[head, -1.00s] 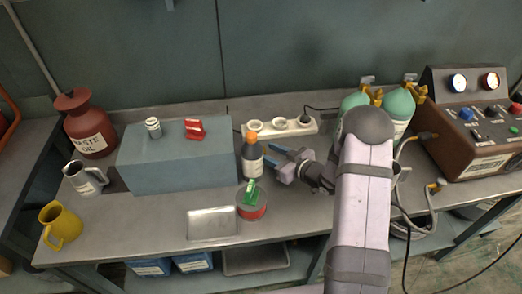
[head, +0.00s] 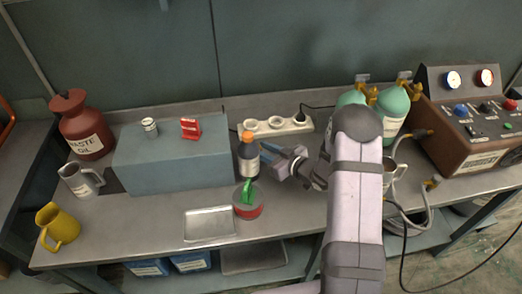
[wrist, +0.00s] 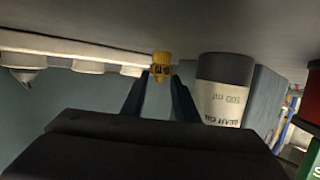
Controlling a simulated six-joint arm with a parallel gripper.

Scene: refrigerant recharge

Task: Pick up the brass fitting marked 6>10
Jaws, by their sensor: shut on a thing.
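My gripper (head: 271,157) is at the back middle of the bench, just right of the dark bottle with an orange cap (head: 249,157). In the wrist view its two blue fingers (wrist: 160,88) are shut on a small yellow brass fitting (wrist: 160,66) at their tips. The fitting bears dark marks that I cannot read. In the head view I cannot make out the fitting at the fingertips. The wrist view is upside down, with the bench surface at the top.
The bottle, with its white label (wrist: 220,103), stands close beside the fingers. A white power strip (head: 285,127) lies behind. A green-and-red item (head: 248,203) and a metal tray (head: 209,224) are in front. A blue-grey box (head: 175,165) is to the left, green cylinders (head: 394,108) to the right.

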